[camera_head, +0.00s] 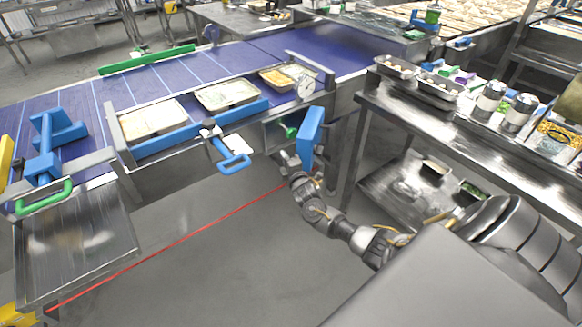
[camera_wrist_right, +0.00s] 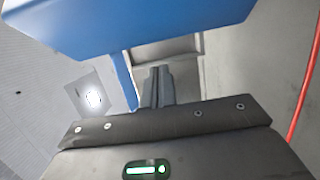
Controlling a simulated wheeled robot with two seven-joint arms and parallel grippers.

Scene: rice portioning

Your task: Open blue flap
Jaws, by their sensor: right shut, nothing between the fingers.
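The blue flap (camera_head: 311,137) is on the front side of the conveyor, at the right end of its near edge, and stands tilted outward from an opening in the side. In the right wrist view the blue flap (camera_wrist_right: 130,22) fills the top of the picture, close above the fingers. My right gripper (camera_head: 291,163) is just below and left of the flap in the head view. Its fingers (camera_wrist_right: 157,85) are shut and empty, pointing at the grey side behind the flap. I cannot tell if they touch the flap. My left gripper is not in view.
The blue conveyor (camera_head: 90,95) carries several food trays (camera_head: 227,95). A blue handle (camera_head: 235,163) sticks out left of the flap. A steel table (camera_head: 430,120) with containers stands right. A red line (camera_head: 170,245) crosses the open floor.

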